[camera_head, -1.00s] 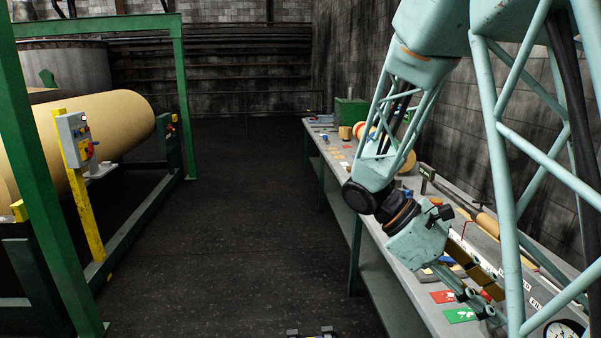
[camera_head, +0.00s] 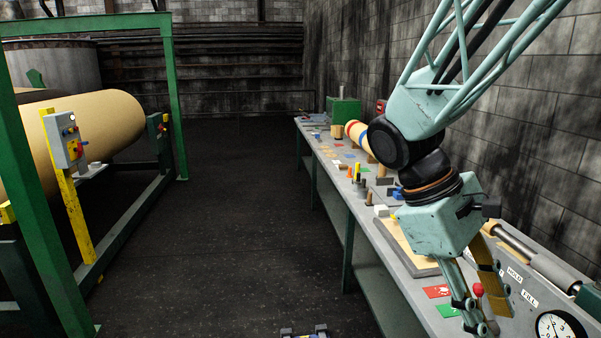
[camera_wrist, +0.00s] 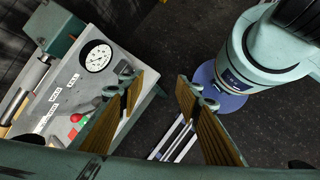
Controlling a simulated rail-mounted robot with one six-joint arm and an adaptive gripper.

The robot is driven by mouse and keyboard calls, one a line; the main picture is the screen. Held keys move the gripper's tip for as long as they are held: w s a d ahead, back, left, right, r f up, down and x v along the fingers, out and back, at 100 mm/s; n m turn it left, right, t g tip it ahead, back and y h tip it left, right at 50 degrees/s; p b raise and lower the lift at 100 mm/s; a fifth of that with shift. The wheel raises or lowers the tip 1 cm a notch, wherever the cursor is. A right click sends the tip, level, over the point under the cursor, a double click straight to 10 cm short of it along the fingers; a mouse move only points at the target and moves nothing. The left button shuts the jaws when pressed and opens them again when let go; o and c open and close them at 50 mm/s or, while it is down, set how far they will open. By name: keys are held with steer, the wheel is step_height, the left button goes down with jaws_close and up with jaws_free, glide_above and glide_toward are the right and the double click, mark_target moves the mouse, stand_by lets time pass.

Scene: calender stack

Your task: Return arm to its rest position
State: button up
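My gripper (camera_head: 482,302) hangs at the end of my teal arm on the right of the head view, above the near end of the workbench (camera_head: 386,278). In the wrist view my gripper (camera_wrist: 158,82) shows two fingers with ribbed brass-coloured pads. They stand well apart with nothing between them. Dark floor and pale rails show through the gap. The arm is bent at the wrist joints, with the fingers pointing down. Part of the bench is hidden behind the wrist.
A panel with a round gauge (camera_head: 559,329) and a red knob (camera_head: 478,289) lies near the fingers. Red (camera_head: 437,292) and green (camera_head: 447,310) cards lie on the bench edge. A large tan roll (camera_head: 90,140) sits in a green frame at left. The aisle floor between is clear.

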steer(key=s+a+r+m+t+y+b, duration=0.1)
steer(key=s+a+r+m+t+y, duration=0.1)
steer(key=s+a, duration=0.3)
steer(key=s+a+r+m+t+y+b, duration=0.1)
steer(key=s+a+r+m+t+y, duration=0.1)
steer(key=a, duration=0.5)
steer(key=shift+s+a+r+m+t+y, duration=0.35)
steer(key=shift+s+m+t+y, duration=0.6)
steer(key=shift+s+t, duration=0.85)
